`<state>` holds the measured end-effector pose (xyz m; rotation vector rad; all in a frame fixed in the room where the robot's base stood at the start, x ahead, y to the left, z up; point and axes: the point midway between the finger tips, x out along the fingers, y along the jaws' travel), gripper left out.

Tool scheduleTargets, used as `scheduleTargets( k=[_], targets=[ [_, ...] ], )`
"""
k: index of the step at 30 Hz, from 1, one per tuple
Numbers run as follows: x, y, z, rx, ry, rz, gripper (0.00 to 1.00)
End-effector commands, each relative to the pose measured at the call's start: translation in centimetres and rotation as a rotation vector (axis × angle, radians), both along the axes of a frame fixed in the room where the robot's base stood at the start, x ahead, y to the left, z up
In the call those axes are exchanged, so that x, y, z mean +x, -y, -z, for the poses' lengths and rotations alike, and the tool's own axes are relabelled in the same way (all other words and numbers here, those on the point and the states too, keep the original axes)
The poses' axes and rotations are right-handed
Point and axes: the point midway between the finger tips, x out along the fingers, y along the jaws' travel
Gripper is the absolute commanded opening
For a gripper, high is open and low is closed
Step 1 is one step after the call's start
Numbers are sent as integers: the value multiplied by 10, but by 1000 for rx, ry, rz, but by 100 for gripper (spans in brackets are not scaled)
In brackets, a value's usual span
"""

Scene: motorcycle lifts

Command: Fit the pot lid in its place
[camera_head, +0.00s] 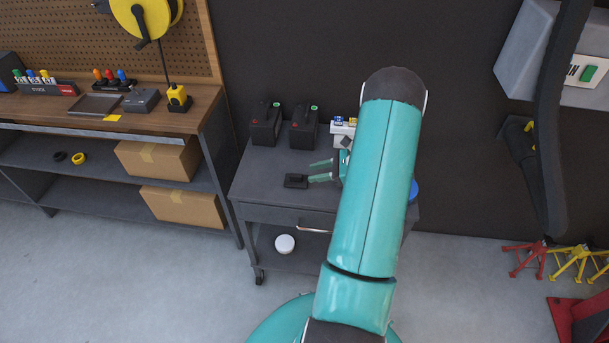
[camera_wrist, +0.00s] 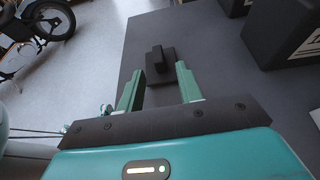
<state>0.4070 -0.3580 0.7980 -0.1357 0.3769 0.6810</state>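A small dark square piece with a raised block on top (camera_head: 296,181) lies on the grey cart top (camera_head: 262,182), near its left edge. It looks like a lid with a handle, but I cannot tell for sure. It also shows in the wrist view (camera_wrist: 165,75). My gripper (camera_head: 311,172) is open and empty. In the wrist view its two green fingers (camera_wrist: 158,68) point toward the piece, with the raised block lined up between the fingertips. I see no clear contact. No pot is clearly identifiable; my arm hides the right part of the cart.
Two black boxes with red and green caps (camera_head: 265,125) (camera_head: 304,128) and a white box (camera_head: 342,128) stand along the cart's back. A blue item (camera_head: 413,190) shows beside my arm. A white round object (camera_head: 285,243) is on the lower shelf. A workbench (camera_head: 160,115) stands left.

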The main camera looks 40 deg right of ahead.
Motion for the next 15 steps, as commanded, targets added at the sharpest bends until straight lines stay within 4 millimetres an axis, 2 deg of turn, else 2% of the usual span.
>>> scheduleTargets(
  k=[7,15],
  targets=[
    [-38,32,-21,-2,0,3,36],
    [-56,47,-30,0,0,1,36]
  ],
)
